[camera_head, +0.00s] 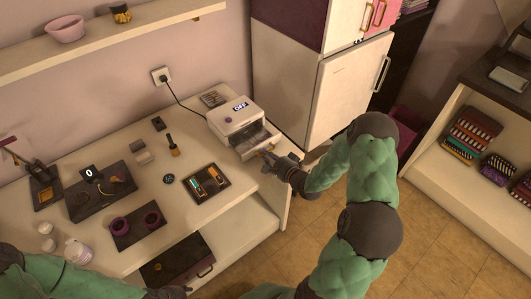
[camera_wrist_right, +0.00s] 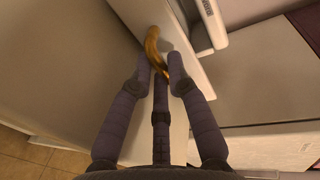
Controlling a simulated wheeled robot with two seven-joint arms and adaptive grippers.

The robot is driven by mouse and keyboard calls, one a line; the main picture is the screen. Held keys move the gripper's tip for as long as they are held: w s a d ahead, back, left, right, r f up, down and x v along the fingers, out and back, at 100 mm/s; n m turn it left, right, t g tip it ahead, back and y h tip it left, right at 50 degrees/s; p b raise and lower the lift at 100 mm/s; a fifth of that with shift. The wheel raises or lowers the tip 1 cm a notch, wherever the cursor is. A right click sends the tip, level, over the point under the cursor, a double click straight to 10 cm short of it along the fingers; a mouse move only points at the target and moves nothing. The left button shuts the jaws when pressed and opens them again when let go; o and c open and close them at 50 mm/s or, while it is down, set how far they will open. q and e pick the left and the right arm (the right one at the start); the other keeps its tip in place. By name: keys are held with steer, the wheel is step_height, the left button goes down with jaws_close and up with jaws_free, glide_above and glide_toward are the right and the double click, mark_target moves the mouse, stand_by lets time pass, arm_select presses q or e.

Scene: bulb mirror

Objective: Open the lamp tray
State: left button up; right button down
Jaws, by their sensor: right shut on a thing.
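The white nail lamp (camera_head: 232,119) stands at the back right of the table, with "OFF" on its display. Its tray (camera_head: 262,145) is at its front and looks slid out in part, with a dark inside showing. The tray's curved gold handle (camera_wrist_right: 153,42) shows in the right wrist view on a pale front panel. My right gripper (camera_head: 268,158) is at the tray's front, its fingers (camera_wrist_right: 160,68) closed around the handle. My left arm comes in at the bottom left; its dark hand is cut off by the bottom edge, so its fingers cannot be made out.
A dark palette (camera_head: 207,183) with small coloured items lies in front of the lamp. A bottle (camera_head: 173,146), a tray with purple cups (camera_head: 138,226) and a scale (camera_head: 98,190) stand further left. A white cabinet (camera_head: 345,85) stands close behind the lamp on the right.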

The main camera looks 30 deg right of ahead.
steer(key=c, duration=1.2)
jaws_free()
steer(key=v, duration=1.2)
